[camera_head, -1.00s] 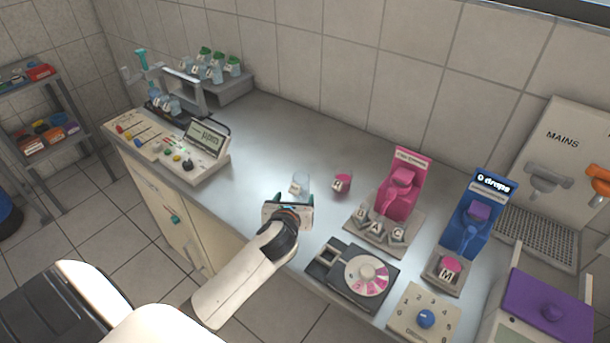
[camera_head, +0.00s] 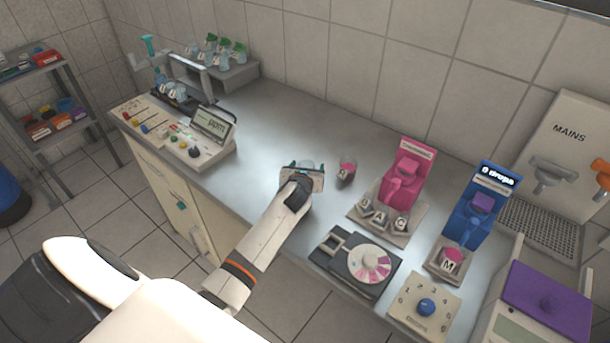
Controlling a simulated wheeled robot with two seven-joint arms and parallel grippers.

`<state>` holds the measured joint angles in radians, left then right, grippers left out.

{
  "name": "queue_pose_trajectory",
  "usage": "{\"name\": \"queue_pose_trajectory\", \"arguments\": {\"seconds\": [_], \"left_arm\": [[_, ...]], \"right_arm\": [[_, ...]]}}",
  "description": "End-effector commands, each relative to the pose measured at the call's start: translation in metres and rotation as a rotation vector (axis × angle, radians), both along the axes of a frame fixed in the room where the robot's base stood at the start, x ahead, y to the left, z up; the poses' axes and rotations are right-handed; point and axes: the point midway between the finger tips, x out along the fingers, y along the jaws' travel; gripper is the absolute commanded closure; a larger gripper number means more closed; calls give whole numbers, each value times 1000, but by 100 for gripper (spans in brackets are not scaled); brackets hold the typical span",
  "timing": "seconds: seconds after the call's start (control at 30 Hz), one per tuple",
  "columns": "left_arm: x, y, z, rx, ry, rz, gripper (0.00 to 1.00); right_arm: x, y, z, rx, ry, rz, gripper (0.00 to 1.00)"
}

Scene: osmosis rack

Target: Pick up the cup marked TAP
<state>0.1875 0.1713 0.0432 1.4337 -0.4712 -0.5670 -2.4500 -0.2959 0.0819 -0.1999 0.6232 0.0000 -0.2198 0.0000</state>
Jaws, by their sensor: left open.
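A clear cup (camera_head: 306,164) stands on the metal counter (camera_head: 270,130), mostly hidden behind my left gripper. Its label is hidden, so I cannot read a TAP mark on it. My left gripper (camera_head: 304,168) is open, with its fingers at the cup; I cannot tell whether they touch it. A second cup (camera_head: 347,169) with pink liquid and a small white label stands just to the right, apart from the gripper. Its label is too small to read. My right gripper is not in view.
The pink dispenser (camera_head: 404,172), blue dispenser (camera_head: 480,205) and dial device (camera_head: 358,262) stand to the right. A meter panel (camera_head: 205,130) and green-capped bottles (camera_head: 225,52) stand at the left and back. The counter's middle is clear.

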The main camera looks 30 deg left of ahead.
Motion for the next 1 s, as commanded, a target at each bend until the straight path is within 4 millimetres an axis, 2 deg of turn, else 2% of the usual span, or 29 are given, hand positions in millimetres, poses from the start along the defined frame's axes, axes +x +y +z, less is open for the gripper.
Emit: {"name": "queue_pose_trajectory", "arguments": {"seconds": [0.3,0.5,0.6,0.87,1.0], "left_arm": [[4,2,-2,0,-1,-1,32],[4,2,-2,0,0,-1,65],[4,2,-2,0,0,0,78],[4,2,-2,0,1,0,78],[4,3,8,2,-1,0,82]], "right_arm": [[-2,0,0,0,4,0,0],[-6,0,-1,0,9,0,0],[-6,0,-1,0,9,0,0],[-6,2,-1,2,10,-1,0],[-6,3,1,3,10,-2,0]]}}
